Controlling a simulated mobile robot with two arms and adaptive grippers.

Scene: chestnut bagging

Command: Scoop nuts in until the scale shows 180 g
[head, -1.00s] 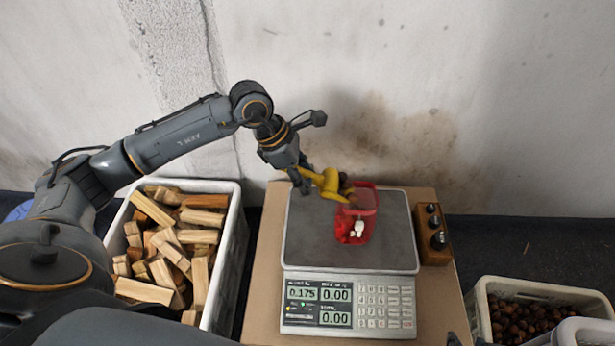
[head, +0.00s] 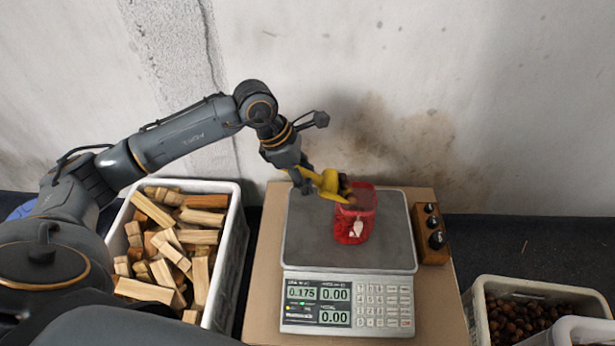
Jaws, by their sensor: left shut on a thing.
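The scale (head: 303,240) stands on a cardboard-coloured board, and its display (head: 301,292) reads 0.175 on the top left. A red net bag (head: 353,226) with a small white tag stands upright on the scale plate. My left gripper (head: 312,186) is shut on a yellow scoop (head: 331,184). The scoop is tilted at the bag's upper left rim, with brown nuts at its mouth. I cannot tell whether scoop and bag touch. A white crate of chestnuts (head: 479,311) is at the lower right. My right gripper is not in view.
A white crate (head: 236,231) of wood pieces stands left of the scale. A wooden block with dark round weights (head: 431,257) sits right of the plate. A stained wall rises close behind. The dark surface right of the board is mostly clear.

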